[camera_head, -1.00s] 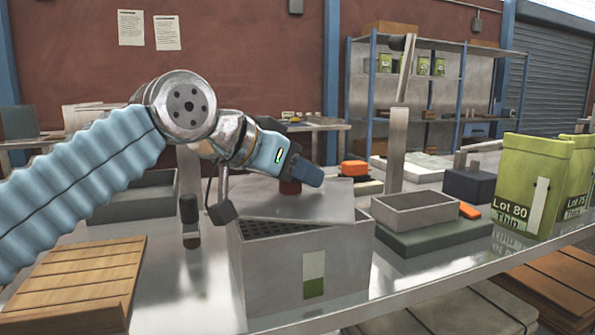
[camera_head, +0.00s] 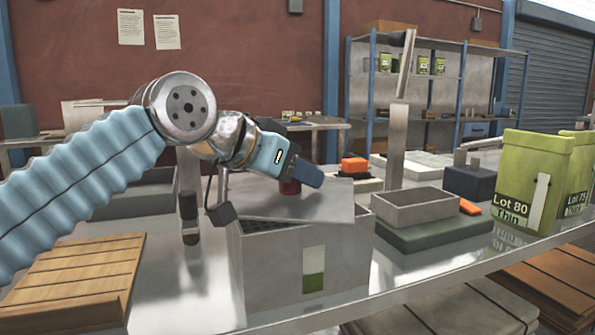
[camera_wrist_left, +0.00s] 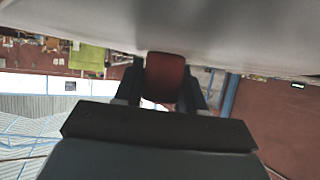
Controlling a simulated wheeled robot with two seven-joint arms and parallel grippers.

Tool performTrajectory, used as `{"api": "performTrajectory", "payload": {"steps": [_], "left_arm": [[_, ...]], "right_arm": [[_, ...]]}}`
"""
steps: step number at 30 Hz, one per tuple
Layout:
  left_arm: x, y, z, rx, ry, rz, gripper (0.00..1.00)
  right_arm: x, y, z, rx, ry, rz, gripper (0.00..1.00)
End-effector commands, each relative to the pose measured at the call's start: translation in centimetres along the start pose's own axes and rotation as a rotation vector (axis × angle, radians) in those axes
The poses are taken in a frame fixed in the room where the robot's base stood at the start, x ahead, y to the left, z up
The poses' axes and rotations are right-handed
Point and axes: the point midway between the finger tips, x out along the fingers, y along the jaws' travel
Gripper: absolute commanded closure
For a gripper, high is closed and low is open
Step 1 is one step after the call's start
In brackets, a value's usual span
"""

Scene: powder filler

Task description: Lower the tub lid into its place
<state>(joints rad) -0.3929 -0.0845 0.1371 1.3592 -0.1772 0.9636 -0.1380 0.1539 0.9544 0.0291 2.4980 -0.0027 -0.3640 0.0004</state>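The tub (camera_head: 330,268) is a grey box on the table, with a green and white strip on its front. Its flat grey lid (camera_head: 310,208) is tilted above it, with a dark gap showing at the tub's left. My left gripper (camera_head: 306,178) is at the lid's dark red knob (camera_head: 290,187). In the left wrist view the red knob (camera_wrist_left: 165,77) sits between the two dark fingers, and the lid's pale underside or top (camera_wrist_left: 190,28) fills the upper part. The back edge of the tub is hidden by the lid. My right gripper is not seen.
An open grey tray (camera_head: 413,212) stands on a dark slab right of the tub. Green Lot 80 bin (camera_head: 525,185) is farther right. A slatted wooden board (camera_head: 75,275) lies at left. An upright metal post (camera_head: 396,145) stands behind the tray.

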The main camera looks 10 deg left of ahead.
Motion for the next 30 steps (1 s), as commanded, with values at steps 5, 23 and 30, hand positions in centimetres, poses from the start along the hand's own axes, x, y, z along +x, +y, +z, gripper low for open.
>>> {"api": "performTrajectory", "payload": {"steps": [5, 23, 30], "left_arm": [[0.3, 0.0, 0.4, -0.001, -0.012, 0.001, 0.34], [-4.6, 0.0, 0.1, -0.001, -0.003, -0.001, 0.32], [-10.4, 0.1, 0.0, 0.001, -0.002, 0.0, 0.32]], "right_arm": [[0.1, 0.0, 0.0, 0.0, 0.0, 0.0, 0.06], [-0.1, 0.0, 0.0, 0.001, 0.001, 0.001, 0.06], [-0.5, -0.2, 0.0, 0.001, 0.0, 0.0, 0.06]]}}
